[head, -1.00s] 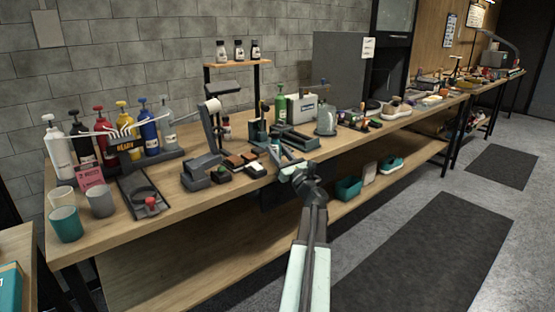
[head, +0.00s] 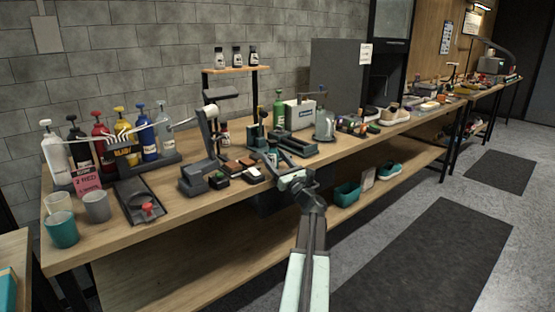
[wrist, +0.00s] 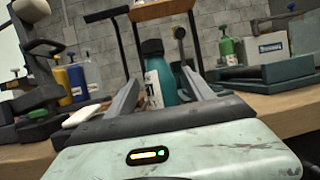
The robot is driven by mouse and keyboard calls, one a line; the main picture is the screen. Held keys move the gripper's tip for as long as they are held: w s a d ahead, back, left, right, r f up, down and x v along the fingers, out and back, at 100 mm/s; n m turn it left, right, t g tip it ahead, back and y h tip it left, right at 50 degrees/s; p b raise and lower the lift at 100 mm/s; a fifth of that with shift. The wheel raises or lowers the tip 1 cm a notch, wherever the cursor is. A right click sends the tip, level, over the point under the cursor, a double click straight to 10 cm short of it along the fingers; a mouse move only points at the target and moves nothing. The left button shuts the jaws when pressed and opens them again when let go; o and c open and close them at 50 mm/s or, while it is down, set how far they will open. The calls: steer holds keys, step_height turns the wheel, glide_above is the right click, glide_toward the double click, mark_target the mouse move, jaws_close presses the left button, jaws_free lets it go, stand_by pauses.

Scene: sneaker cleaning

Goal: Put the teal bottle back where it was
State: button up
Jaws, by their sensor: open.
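The teal bottle (wrist: 158,72) has a dark cap and a white label. In the wrist view it stands upright, seen between the two fingers of my gripper (wrist: 160,92), with its base hidden. My gripper is open, with a finger on each side of the bottle in that picture; I cannot tell whether either touches it. In the head view my gripper (head: 281,174) is at the front edge of the workbench (head: 185,222), and the bottle shows small and partly hidden just beyond it (head: 271,156).
A row of pump bottles (head: 122,140) stands at the back left. A green bottle (head: 279,110) and a kettle-like vessel (head: 325,125) stand to the right. Cups (head: 62,229) stand at the near left corner.

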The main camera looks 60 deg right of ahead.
steer(key=b+v, duration=0.4)
steer(key=v, duration=0.7)
steer(key=shift+s+f, duration=0.15)
steer(key=shift+s, duration=0.2)
steer(key=shift+w+a, duration=0.1)
steer(key=shift+a, duration=0.05)
